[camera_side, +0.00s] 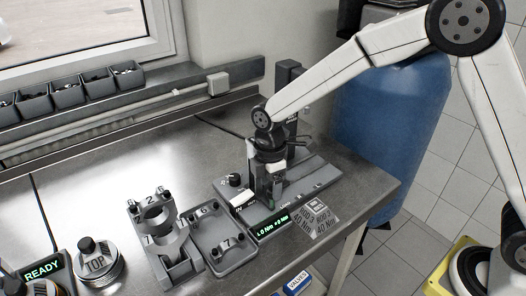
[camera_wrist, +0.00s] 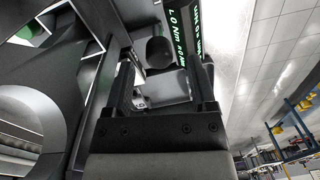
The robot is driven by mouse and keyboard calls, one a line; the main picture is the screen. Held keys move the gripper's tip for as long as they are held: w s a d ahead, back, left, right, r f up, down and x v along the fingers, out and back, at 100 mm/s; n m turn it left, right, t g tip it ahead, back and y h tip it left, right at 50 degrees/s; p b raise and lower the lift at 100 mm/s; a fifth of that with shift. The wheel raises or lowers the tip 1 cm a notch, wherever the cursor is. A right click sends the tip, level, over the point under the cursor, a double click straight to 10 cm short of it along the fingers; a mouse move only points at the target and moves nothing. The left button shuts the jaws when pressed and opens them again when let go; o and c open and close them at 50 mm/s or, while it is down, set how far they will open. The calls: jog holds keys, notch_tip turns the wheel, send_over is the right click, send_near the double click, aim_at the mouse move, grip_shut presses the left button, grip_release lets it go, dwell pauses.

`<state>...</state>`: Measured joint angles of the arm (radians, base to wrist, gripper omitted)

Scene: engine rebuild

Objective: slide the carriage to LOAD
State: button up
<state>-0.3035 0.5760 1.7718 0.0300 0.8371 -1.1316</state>
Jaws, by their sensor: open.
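My gripper (camera_side: 269,180) points down over the grey fixture (camera_side: 318,187) at the right of the bench. In the wrist view its two dark fingers (camera_wrist: 162,66) stand apart, with a dark round knob (camera_wrist: 159,50) and a grey block (camera_wrist: 166,89) showing between them. The knob and block look like part of the carriage, but I cannot tell for certain. I see no clear contact between the fingers and the knob. My wrist and fingers hide much of the fixture's middle in the side view. The LOAD mark is not clearly readable.
A green-lit torque display (camera_side: 270,226) sits at the fixture's front. Left are a numbered tray (camera_side: 229,252), a bracket (camera_side: 163,250) and a TOP piston (camera_side: 97,264). Bare bench lies behind them.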

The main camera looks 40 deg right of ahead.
jog(key=shift+w+r, duration=0.15)
jog(key=shift+r, duration=3.2)
jog(key=shift+d, duration=0.1)
jog(key=s+d+f+m+t, duration=0.1)
jog(key=s+d+f+m, duration=0.1)
jog(key=s+d+m, duration=0.5)
jog(key=s+d+f+m+t, duration=0.2)
jog(key=s+d+m, duration=0.4)
jog(key=s+m, duration=0.2)
jog(key=shift+s+d+f+m, duration=0.2)
jog(key=shift+d+f+m, duration=0.15)
jog(key=shift+m, duration=0.25)
